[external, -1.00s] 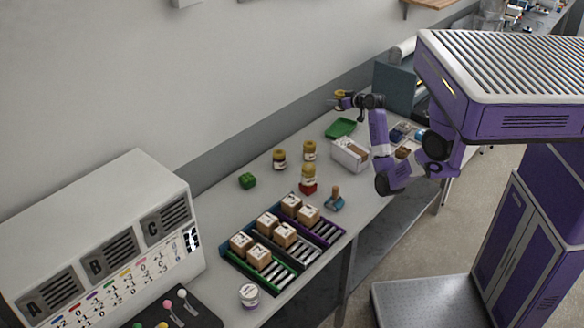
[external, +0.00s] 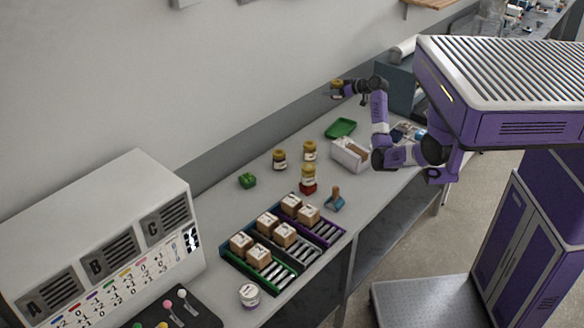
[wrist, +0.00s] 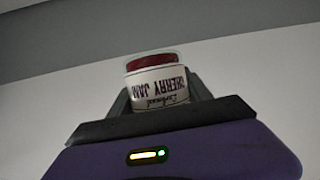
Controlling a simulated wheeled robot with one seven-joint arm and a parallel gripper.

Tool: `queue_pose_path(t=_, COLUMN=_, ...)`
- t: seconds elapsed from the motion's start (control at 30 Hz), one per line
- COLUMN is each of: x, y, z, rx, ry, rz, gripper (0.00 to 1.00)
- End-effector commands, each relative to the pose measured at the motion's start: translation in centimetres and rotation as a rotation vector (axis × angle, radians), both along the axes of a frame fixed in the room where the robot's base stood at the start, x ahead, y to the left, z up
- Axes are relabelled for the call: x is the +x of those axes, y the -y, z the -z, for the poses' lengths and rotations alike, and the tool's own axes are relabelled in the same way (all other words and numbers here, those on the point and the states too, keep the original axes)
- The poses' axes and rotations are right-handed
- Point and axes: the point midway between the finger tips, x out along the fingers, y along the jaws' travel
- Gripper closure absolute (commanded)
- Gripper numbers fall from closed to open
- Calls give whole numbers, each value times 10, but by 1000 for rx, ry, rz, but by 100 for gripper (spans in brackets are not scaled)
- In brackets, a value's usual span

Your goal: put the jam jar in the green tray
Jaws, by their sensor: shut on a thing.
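The jam jar (wrist: 157,88) shows in the wrist view with a white label reading "CHERRY JAM" and a red band at its top. My gripper (wrist: 160,105) is shut on it. In the external view my gripper (external: 347,90) holds the jar (external: 336,89) well above the table, near the wall. The green tray (external: 341,128) lies on the table below, towards the back, and looks empty. The jar and tray are apart. The far side of the jar is hidden in the wrist view.
A white box (external: 350,153) stands just in front of the tray. Other jars (external: 279,159) (external: 310,150) and a stacked jar (external: 308,174) stand left of it. A stamp (external: 335,199) and crates with small cartons (external: 267,223) lie nearer. The air around the held jar looks clear.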

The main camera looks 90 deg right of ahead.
Motion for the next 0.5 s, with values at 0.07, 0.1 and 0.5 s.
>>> queue_pose_path(t=0.07, x=0, y=-1, z=20, rx=5, ry=-1, rz=0, gripper=100)
queue_pose_path(t=0.1, x=0, y=-1, z=30, rx=6, ry=-1, rz=1, gripper=100)
queue_pose_path(t=0.5, x=0, y=0, z=119, rx=3, ry=1, rz=2, gripper=100)
